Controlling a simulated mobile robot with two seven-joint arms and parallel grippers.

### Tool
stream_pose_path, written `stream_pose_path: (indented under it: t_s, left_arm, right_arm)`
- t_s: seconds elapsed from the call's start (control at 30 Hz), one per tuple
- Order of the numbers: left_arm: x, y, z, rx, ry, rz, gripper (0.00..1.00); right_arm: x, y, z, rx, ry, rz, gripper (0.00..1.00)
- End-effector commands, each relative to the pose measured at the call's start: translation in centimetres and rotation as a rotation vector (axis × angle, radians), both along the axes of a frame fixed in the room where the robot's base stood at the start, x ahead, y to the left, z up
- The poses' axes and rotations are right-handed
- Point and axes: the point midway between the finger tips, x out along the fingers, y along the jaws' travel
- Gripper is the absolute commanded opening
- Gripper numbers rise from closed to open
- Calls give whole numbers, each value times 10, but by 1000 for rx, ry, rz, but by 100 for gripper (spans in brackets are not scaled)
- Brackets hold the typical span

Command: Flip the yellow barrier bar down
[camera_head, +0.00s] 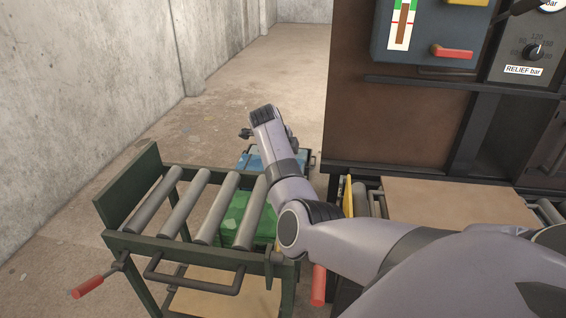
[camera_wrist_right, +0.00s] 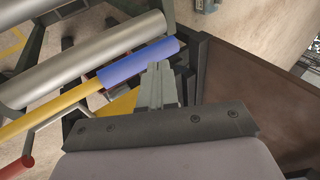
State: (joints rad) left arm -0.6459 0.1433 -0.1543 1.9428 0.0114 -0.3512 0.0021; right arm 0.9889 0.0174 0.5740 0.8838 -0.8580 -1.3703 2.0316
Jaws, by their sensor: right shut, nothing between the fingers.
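The yellow barrier bar (camera_wrist_right: 50,112) runs diagonally across the right wrist view, alongside a grey roller. Its upper right end carries a blue sleeve (camera_wrist_right: 138,62). A yellow plate (camera_wrist_right: 118,106) shows just below the bar. My right gripper (camera_wrist_right: 155,68) is shut and empty, with its fingertips at the lower edge of the blue sleeve; I cannot tell whether they touch. In the head view my right arm reaches in from the right and hides most of the bar area; a yellow part (camera_head: 348,196) shows beside the machine. My left gripper is not in view.
A green roller cart (camera_head: 127,232) with grey rollers (camera_head: 205,202) stands at left, with a green crate (camera_head: 243,217) below. A red-gripped handle (camera_head: 318,284) sticks out near the cart's right end. The brown machine panel (camera_head: 395,128) stands close on the right.

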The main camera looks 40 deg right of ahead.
Motion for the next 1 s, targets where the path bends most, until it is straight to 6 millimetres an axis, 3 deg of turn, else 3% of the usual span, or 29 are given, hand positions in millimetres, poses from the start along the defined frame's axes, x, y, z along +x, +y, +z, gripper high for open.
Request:
stream_pose_path:
  t_s: [0.1,0.3,0.5,0.7,1.0]
  left_arm:
    - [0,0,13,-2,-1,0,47]
    - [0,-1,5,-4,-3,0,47]
    - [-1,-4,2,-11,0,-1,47]
    - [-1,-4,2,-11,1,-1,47]
    - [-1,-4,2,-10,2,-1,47]
  right_arm:
    - [-2,-8,16,-4,-5,-2,0]
    - [7,2,62,-5,-11,-1,0]
    - [11,7,96,-5,-7,0,0]
    - [12,9,109,-5,-6,-1,0]
    - [12,9,110,-5,-5,-1,0]
